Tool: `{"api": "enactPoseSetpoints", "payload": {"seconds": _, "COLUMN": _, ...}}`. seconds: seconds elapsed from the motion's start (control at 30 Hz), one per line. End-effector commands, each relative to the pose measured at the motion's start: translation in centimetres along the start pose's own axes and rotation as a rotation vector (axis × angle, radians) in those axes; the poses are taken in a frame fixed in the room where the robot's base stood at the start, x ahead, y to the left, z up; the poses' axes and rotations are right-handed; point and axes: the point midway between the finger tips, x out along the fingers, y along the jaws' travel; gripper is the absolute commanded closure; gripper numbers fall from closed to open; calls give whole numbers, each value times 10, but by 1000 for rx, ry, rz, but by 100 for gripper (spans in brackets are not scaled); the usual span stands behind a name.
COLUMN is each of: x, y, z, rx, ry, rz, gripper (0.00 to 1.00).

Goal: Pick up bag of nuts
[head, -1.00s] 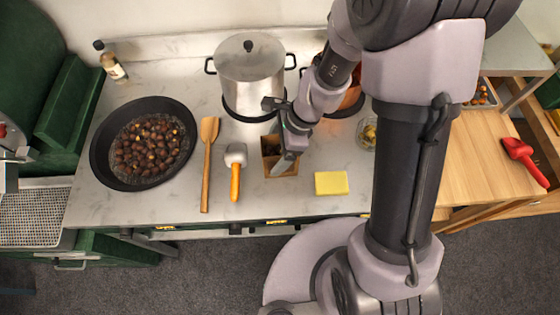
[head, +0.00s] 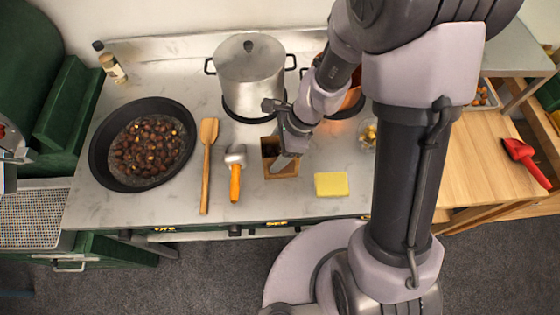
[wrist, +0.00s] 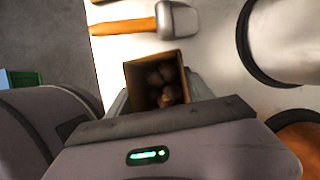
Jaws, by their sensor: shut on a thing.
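The bag of nuts is a small brown open-topped paper bag (head: 283,171) on the pale marble counter, upright, between the scoop and the yellow sponge. In the wrist view the bag (wrist: 133,80) shows several dark brown nuts inside. My gripper (head: 284,160) reaches down at the bag and is shut on it. In the wrist view the gripper's fingers (wrist: 165,105) lie at the bag's sides. The fingertips are partly hidden by the bag and the gripper body. I cannot tell whether the bag's base touches the counter.
A dark pan (head: 105,175) of chestnuts stands at the left. A wooden spatula (head: 206,168) and an orange-handled scoop (head: 235,182) lie left of the bag. A lidded pot (head: 250,80) stands behind. A yellow sponge (head: 331,184) lies to the right. A red scoop (head: 524,160) lies on the wooden table.

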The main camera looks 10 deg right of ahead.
Motion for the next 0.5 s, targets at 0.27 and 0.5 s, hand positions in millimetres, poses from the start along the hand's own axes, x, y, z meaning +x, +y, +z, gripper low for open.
{"api": "enactPoseSetpoints", "payload": {"seconds": 0.27, "x": 0, "y": 0, "z": 0, "rx": 0, "ry": 0, "rz": 0, "gripper": 100}}
{"api": "enactPoseSetpoints", "payload": {"seconds": 0.5, "x": -5, "y": 0, "z": 2, "rx": 0, "ry": 0, "rz": 0, "gripper": 100}}
